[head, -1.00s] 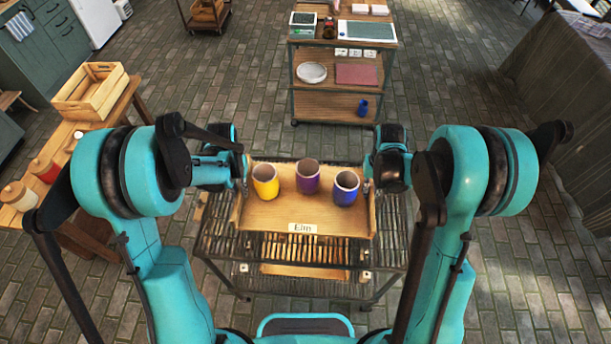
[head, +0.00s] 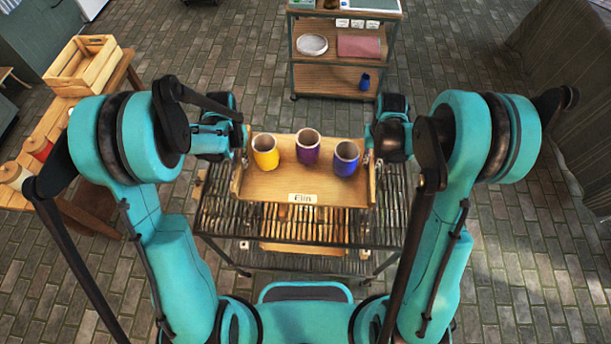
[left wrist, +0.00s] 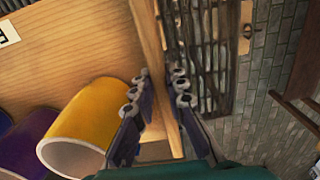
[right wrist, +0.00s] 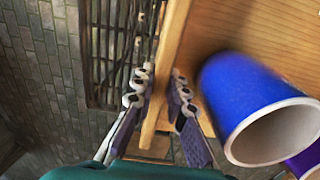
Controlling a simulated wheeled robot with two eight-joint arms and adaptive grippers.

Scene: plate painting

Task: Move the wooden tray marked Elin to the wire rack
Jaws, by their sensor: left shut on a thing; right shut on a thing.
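The wooden tray (head: 270,188) with the Elin label (head: 303,198) on its front is level over the far part of the wire rack (head: 225,218). I cannot tell whether it touches the rack. It carries a yellow cup (head: 265,155), a purple cup (head: 307,148) and a blue cup (head: 345,160), all upright. My left gripper (head: 243,160) is shut on the tray's left side wall; its fingers (left wrist: 160,95) straddle that wall beside the yellow cup. My right gripper (head: 371,163) is shut on the right side wall; its fingers (right wrist: 160,92) straddle it beside the blue cup.
A shelved trolley (head: 345,58) stands beyond the rack. A wooden bench (head: 120,80) with an empty crate (head: 85,65) and jars (head: 38,147) is at the left. Brick floor is open at the right. The rack's front slats are bare.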

